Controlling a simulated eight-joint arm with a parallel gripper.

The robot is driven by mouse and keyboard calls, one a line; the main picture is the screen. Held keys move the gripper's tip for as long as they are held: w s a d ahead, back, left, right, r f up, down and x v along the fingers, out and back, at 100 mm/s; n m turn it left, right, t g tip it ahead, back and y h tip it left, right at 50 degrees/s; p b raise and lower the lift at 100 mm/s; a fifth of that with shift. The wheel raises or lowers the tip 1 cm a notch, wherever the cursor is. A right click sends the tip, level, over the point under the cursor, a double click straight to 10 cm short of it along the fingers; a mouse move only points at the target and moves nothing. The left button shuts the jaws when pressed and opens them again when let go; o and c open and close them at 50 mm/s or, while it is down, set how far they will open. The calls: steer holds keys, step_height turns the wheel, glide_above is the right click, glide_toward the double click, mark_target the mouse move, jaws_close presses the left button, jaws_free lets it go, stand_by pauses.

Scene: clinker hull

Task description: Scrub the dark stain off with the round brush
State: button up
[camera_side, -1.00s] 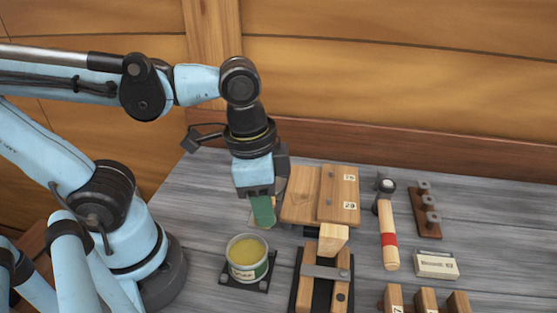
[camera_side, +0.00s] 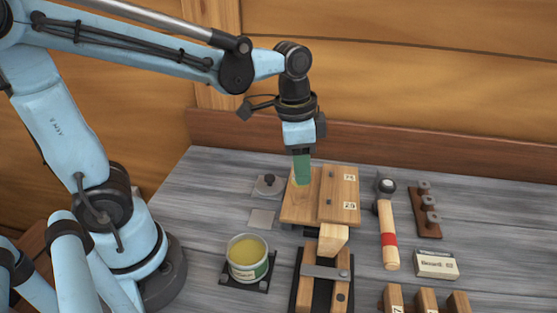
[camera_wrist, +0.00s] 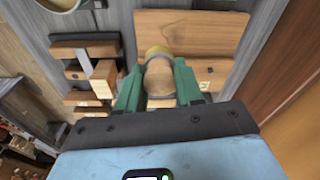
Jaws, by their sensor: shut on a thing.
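My gripper (camera_side: 302,170) points down over the far part of the wooden boards (camera_side: 298,207). Its green fingers (camera_wrist: 158,85) are shut on a round wooden piece with a yellowish end, which looks like the round brush (camera_wrist: 158,68). In the side view the fingers hide most of the brush, and a little yellow shows at their tips. The brush end is at or just above the left board; I cannot tell whether it touches. The wrist view also shows the board (camera_wrist: 190,28) beyond the brush. I cannot make out a dark stain; the gripper may cover it.
An open tin of yellow stuff (camera_side: 247,257) stands at front left. A knobbed plate (camera_side: 268,186) and pale square (camera_side: 261,218) lie left of the boards.

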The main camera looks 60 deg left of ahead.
steer(key=shift+f, duration=3.35)
steer(key=shift+w+a, duration=0.1)
steer(key=shift+c, duration=0.8)
steer(key=shift+w+a+f, duration=0.1)
steer(key=shift+w+f, duration=0.05)
steer(key=shift+w+a, duration=1.2)
steer(key=shift+a, duration=0.05)
steer(key=shift+s+d, duration=1.45)
steer(key=shift+w+a, duration=1.4)
steer(key=shift+w, duration=0.05)
step_height(320, 180, up, 8)
steer(key=shift+r, duration=0.2)
steer(key=shift+s, duration=0.1)
